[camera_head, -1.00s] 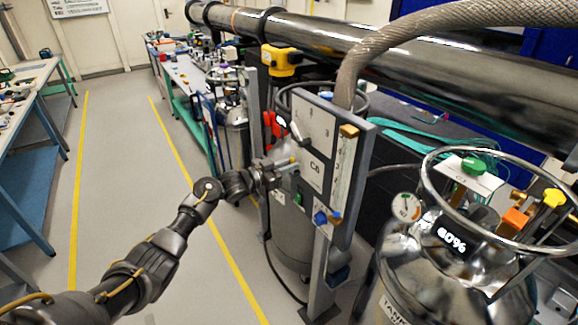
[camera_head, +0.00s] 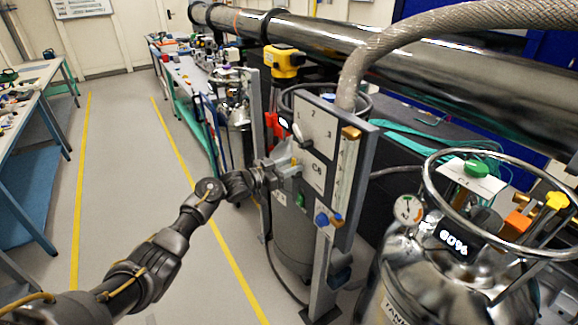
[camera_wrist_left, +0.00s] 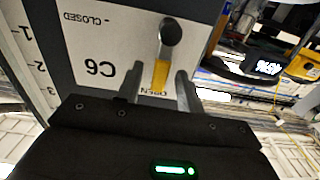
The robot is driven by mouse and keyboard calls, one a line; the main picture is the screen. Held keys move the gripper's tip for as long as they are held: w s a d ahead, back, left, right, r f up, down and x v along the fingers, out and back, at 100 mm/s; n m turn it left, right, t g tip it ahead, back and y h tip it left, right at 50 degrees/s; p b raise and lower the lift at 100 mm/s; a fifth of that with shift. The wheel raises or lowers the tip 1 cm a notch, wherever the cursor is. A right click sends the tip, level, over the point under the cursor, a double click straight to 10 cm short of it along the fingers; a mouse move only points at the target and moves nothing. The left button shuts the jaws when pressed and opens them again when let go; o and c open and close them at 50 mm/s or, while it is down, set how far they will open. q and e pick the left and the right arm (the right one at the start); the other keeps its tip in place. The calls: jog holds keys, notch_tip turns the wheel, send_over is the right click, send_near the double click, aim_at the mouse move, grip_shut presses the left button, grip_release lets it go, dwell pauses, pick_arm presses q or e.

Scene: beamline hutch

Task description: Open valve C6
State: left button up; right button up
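The C6 valve panel (camera_head: 316,160) stands upright on a grey post in the head view, left of the steel tank. In the left wrist view, the panel (camera_wrist_left: 88,50) appears upside down with the labels C6, CLOSED and OPEN. The valve has a dark round hub (camera_wrist_left: 171,33) and a yellow lever (camera_wrist_left: 160,74) that points towards the OPEN label. My left gripper (camera_wrist_left: 157,88) has a finger on each side of the lever, with gaps showing. In the head view, my left gripper (camera_head: 284,168) is at the panel's left side. My right gripper is out of view.
A steel tank (camera_head: 450,265) with a ring handle and a display stands at the right. A braided hose (camera_head: 375,45) and a large pipe (camera_head: 440,75) pass above and behind the panel. The marked floor aisle (camera_head: 130,180) at the left is clear.

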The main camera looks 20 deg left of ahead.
pick_arm(q)
jog(key=b+v, duration=0.3)
jog(key=v, duration=0.8)
jog(key=shift+d, duration=0.1)
